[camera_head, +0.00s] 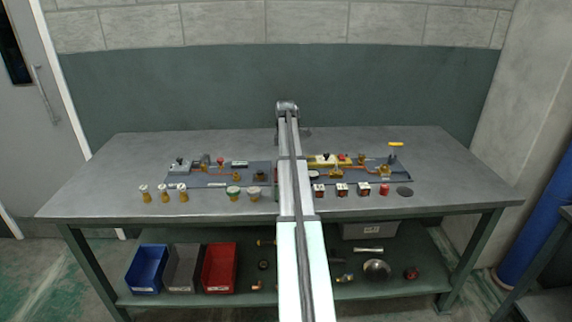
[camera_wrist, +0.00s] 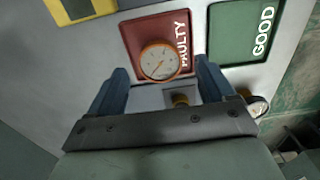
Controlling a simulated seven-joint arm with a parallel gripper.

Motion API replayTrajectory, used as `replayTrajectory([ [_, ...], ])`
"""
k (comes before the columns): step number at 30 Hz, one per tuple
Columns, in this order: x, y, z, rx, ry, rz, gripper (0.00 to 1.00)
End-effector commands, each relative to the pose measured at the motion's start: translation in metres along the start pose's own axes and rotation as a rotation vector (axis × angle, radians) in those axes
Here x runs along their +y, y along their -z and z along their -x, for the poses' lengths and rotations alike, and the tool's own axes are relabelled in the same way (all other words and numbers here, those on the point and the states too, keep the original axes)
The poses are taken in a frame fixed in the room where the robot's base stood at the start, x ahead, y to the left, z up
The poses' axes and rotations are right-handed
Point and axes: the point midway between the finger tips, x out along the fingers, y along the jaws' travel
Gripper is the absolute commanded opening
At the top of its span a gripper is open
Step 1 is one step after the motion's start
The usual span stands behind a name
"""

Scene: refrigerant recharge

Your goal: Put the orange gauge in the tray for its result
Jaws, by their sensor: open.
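The orange gauge (camera_wrist: 159,61), with a pale round dial, rests face up on the red tray (camera_wrist: 133,29) marked FAULTY in the wrist view. It overlaps the tray's lower part, beside the lettering. The green tray (camera_wrist: 226,45) marked GOOD is to the right and looks empty in the part that shows. My gripper (camera_wrist: 161,67) is open, with one blue-grey finger on each side of the gauge and a gap on both sides. I cannot tell its height above the gauge. In the head view my arm hides the gripper, and I cannot pick out the gauge.
A small brass fitting (camera_wrist: 180,99) shows behind the fingers, and another round dial (camera_wrist: 258,106) by the right one. A yellow object (camera_wrist: 82,10) is at upper left. Fittings line the bench (camera_head: 110,170) on both sides of my arm. Blue (camera_head: 147,268) and red (camera_head: 219,268) bins stand below.

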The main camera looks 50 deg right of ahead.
Motion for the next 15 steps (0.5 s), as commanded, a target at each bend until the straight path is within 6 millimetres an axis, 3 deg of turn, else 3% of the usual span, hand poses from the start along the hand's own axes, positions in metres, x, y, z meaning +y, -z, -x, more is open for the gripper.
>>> replayTrajectory([
  [9,0.001,0.0,0.061,0.0,-0.001,0.0,0.82],
  [15,0.001,0.0,0.084,0.0,-0.001,0.0,0.82],
])
